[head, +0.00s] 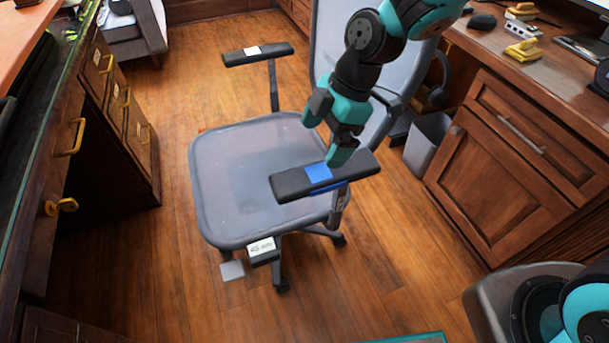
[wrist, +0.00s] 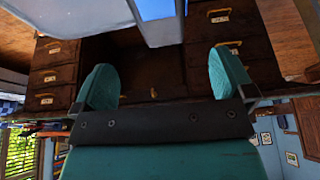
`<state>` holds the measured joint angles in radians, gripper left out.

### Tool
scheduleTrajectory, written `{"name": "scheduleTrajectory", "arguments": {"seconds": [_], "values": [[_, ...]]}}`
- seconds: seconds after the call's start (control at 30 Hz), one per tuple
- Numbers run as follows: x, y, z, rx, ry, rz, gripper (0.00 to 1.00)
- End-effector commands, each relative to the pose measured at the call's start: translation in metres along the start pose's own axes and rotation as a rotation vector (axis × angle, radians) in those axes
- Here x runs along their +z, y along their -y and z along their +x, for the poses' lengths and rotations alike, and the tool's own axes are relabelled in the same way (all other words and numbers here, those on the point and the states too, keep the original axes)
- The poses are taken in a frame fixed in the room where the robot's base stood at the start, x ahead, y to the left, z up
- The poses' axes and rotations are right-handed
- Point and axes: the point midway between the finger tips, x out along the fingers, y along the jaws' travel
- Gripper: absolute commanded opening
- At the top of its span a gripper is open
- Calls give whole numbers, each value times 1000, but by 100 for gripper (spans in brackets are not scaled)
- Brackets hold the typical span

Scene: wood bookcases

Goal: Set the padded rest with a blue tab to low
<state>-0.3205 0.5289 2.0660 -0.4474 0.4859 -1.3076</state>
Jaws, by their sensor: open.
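The padded rest with the blue tab (head: 318,172) is the near dark armrest (head: 292,185) of a grey office chair (head: 245,165) in the head view. It stands on a post above the seat's right side. My teal gripper (head: 324,140) is open and empty. Its lower finger is over or just beside the blue tab; I cannot tell whether they touch. In the wrist view my gripper's fingers (wrist: 164,84) are spread with nothing between them. A blue patch (wrist: 155,8) bordered by pale grey shows at that view's top edge; I cannot tell which part it is.
The chair's other armrest (head: 240,56) has a white tab. A labelled dark piece (head: 262,249) sticks out below the seat's front edge. A wooden cabinet (head: 505,150) and a grey bin (head: 425,145) stand at right, drawers (head: 120,100) at left. Floor around the chair is mostly clear.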

Motion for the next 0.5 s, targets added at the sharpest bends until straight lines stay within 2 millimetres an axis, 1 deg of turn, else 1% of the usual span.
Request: {"name": "scheduleTrajectory", "arguments": {"seconds": [0.03, 0.2, 0.33, 0.5], "values": [[0, 1, 15, -6, 0, -1, 100], [1, 1, 53, -5, 1, 0, 100], [0, 1, 76, -3, 1, 0, 100], [0, 0, 93, -1, 0, 0, 100]]}}
